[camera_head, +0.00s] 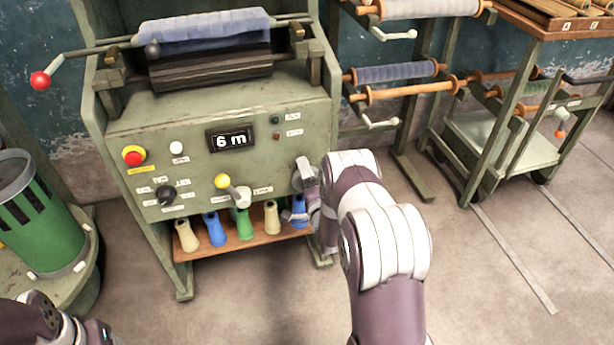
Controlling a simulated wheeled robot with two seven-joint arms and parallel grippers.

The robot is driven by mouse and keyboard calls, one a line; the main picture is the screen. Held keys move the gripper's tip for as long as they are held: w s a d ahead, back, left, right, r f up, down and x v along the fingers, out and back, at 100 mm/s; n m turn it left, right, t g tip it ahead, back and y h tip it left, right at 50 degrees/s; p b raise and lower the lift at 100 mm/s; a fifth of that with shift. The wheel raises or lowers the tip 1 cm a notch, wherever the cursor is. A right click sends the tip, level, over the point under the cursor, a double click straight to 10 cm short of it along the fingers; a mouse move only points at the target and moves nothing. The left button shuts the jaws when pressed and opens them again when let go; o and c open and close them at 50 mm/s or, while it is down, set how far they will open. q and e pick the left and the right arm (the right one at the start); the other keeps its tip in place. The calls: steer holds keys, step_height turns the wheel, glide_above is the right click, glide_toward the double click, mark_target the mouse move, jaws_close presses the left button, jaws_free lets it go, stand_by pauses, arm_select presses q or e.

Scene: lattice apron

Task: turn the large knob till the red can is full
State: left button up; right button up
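No red can shows in view. A green can-like container (40,225) with dark slots stands at the left. The green machine's panel carries a black knob (166,195), a yellow-balled lever (222,182) and a pale lever or handle (240,197); which is the large knob is not certain. A display (231,139) appears to read "6 m". My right gripper (302,195) is at the panel's lower right corner, beside a blue cone, its fingers seeming apart, with nothing clearly between them. My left gripper (90,333) is at the bottom left, its fingers unclear.
Several cones stand on a wooden shelf (255,240) under the panel. A red button (133,155) and a red-balled crank (41,80) are at the machine's left. Racks with rollers and a trolley (505,140) stand right. The floor at lower right is clear.

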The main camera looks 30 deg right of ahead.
steer(key=m, duration=0.6)
steer(key=shift+f, duration=0.15)
steer(key=shift+m, duration=0.4)
steer(key=o, duration=0.8)
steer(key=shift+s+p, duration=0.45)
steer(key=p+v, duration=0.2)
steer(key=v, duration=1)
steer(key=shift+a+p, duration=0.1)
steer(key=shift+p, duration=0.2)
